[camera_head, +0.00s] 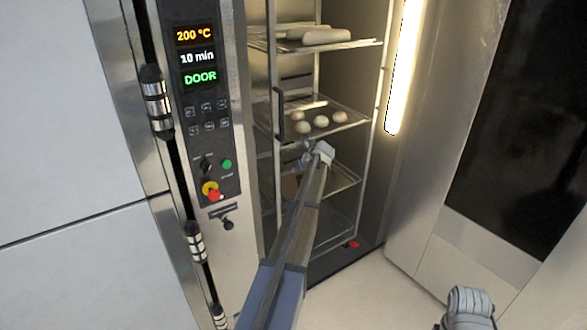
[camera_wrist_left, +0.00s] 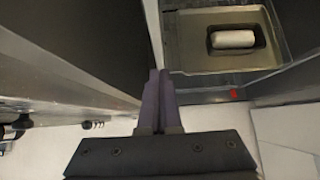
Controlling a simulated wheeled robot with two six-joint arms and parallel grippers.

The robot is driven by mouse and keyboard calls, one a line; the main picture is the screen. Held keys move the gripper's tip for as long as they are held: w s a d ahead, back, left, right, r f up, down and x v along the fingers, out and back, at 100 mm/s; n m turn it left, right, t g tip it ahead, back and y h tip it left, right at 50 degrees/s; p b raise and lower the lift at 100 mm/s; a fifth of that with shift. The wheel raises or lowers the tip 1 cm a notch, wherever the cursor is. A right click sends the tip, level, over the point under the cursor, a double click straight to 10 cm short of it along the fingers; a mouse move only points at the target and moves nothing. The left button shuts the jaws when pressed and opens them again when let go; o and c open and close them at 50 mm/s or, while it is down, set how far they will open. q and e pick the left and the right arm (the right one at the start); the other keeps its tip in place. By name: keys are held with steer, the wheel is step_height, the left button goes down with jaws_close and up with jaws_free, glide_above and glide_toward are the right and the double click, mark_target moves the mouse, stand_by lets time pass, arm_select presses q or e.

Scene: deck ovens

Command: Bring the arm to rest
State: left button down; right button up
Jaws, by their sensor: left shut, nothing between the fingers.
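My left arm reaches from the bottom middle of the head view up to the open oven. Its wrist is in front of the rack (camera_head: 366,95), just below the shelf with the pale rolls (camera_head: 321,121). My left gripper (camera_wrist_left: 158,76) is shut and empty in the left wrist view, its two fingers together. In the head view the fingers are mostly hidden by the wrist. A grey part of my right arm shows at the bottom right of the head view; its gripper does not show.
The oven's control panel (camera_head: 203,143) is left of the arm and reads 200 °C, 10 min, DOOR. A pale loaf (camera_head: 318,35) lies on the upper shelf. The open door (camera_head: 440,215) stands at the right. A tray (camera_wrist_left: 188,50) with a white roll shows in the wrist view. Floor (camera_head: 400,290) is clear.

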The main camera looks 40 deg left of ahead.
stand_by(0.3)
arm_select(q)
steer(key=s+d+f+n+h, duration=0.1)
steer(key=s+d+f+n, duration=0.2)
steer(key=d, duration=0.9)
steer(key=s+d+n+h, duration=0.25)
steer(key=s+d, duration=0.25)
steer(key=d, duration=0.7)
steer(key=s+d+f+n+h, duration=0.15)
steer(key=s+d+n, duration=0.3)
steer(key=d, duration=0.75)
steer(key=s+d+f+n+g+h, duration=0.1)
steer(key=s+d+n, duration=0.7)
steer(key=s+d, duration=1.1)
steer(key=s+g+h, duration=0.1)
steer(key=s+g, duration=0.1)
steer(key=s, duration=0.1)
steer(key=shift+f, duration=0.35)
